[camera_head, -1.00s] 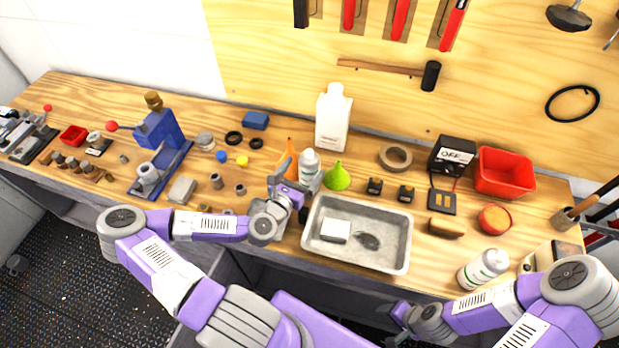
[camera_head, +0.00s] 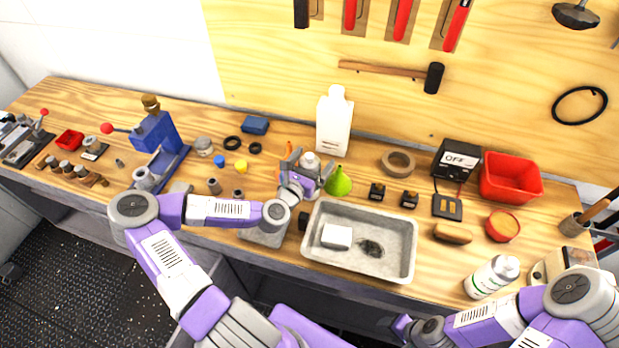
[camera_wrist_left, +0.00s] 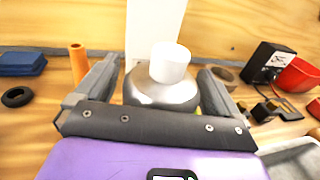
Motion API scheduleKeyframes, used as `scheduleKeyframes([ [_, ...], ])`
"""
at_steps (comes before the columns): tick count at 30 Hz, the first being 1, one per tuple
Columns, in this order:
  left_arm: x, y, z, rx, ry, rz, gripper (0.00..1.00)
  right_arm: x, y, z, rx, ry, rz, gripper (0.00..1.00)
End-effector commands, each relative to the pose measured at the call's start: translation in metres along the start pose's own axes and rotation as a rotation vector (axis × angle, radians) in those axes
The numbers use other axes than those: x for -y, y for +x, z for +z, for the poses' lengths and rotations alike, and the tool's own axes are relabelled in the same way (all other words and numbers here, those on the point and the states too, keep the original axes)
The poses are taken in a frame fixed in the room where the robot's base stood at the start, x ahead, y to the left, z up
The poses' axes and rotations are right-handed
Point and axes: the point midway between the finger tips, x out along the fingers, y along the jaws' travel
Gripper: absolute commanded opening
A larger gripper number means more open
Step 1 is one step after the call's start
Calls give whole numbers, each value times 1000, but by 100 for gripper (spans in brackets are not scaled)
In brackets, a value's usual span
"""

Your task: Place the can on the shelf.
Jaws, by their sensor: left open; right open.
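A can (camera_head: 309,160) with a silver shoulder and a white cap stands on the workbench, left of the green funnel. My left gripper (camera_head: 308,170) is open around it. In the left wrist view the can (camera_wrist_left: 162,92) sits between the two spread fingers, with its lower body hidden by my gripper. My right gripper (camera_head: 402,326) is open at the bottom of the head view, empty and partly hidden. I cannot make out a shelf clearly.
A metal tray (camera_head: 405,255) with a white block lies right of my left gripper. A white jug (camera_head: 334,120) stands behind the can. A red bin (camera_head: 512,190) and black power box (camera_head: 455,160) are at right.

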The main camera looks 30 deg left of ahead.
Motion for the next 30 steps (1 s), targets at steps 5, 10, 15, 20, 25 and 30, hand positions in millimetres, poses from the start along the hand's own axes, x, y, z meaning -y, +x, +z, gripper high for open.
scheduleKeyframes([
  [5, 0, 0, 0, 0, 0, 0, 75, 0, 0, 0, 0, 0, 0, 57],
  [10, 0, 0, 0, 0, 0, 0, 49, 0, 0, 0, 0, 0, 0, 57],
  [15, 0, 0, 0, 0, 0, 0, 23, 0, 0, 0, 0, 0, 0, 57],
  [20, 0, 0, 0, 2, 1, -1, 0, 0, 0, 0, 0, 0, 0, 57],
  [25, 0, 0, 1, 2, 1, -1, 0, 0, 0, 0, 0, 0, 0, 57],
  [30, 0, -1, 20, 4, 2, 0, 0, 3, -7, 0, 0, 0, 0, 57],
])
